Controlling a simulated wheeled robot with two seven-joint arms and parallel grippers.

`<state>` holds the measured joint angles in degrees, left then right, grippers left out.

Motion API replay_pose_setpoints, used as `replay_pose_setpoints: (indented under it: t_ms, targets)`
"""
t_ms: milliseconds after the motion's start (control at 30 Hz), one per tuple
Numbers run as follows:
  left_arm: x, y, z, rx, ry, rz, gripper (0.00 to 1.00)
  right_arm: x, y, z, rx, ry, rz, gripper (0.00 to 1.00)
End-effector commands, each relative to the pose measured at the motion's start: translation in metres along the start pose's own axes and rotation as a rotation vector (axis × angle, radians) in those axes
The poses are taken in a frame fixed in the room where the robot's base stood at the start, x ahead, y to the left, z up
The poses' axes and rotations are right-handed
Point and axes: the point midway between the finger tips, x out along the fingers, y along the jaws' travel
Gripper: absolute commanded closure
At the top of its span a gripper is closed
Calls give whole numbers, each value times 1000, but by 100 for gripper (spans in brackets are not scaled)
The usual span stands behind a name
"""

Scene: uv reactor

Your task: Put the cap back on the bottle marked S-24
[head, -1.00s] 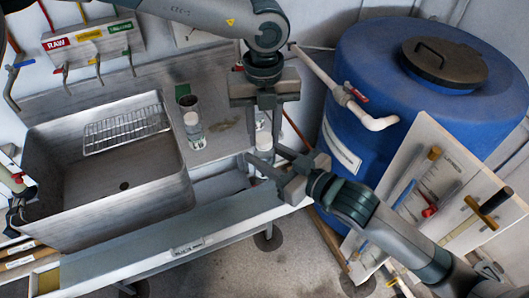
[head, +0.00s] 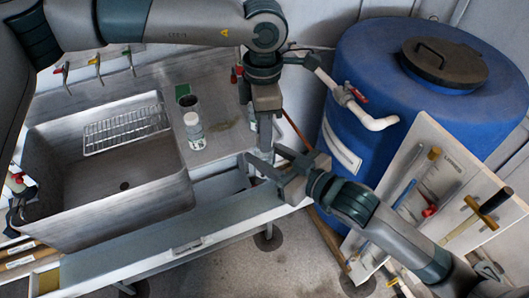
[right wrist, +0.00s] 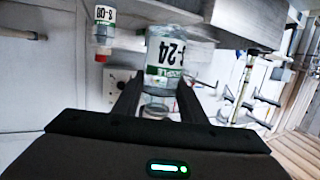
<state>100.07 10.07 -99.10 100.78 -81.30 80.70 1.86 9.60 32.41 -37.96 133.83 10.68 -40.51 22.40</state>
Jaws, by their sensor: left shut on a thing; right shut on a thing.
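The bottle marked S-24 (right wrist: 168,55) shows in the right wrist view, with large black print on a pale label. It stands between the fingers of my right gripper (right wrist: 160,98), which is shut on it. In the head view my right gripper (head: 262,162) reaches in from the right at the counter's right end. My left gripper (head: 264,135) points down just above and behind it, close to the bottle's place. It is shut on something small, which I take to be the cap. Cap and bottle are hidden by the grippers in the head view, so I cannot tell how the cap sits.
The steel sink (head: 105,190) is at left. A blue tank (head: 370,110) and a tool board (head: 425,185) stand at right.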

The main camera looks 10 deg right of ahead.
Motion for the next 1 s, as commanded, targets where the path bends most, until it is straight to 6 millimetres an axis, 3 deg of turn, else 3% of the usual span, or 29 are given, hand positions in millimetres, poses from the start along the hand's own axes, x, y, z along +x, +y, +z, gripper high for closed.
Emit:
replay_pose_setpoints:
  t_ms: [1000]
  targets:
    - [1, 2, 1, 1521, 1, -2, 97, 0, -1, 0, 0, 1, -2, 100]
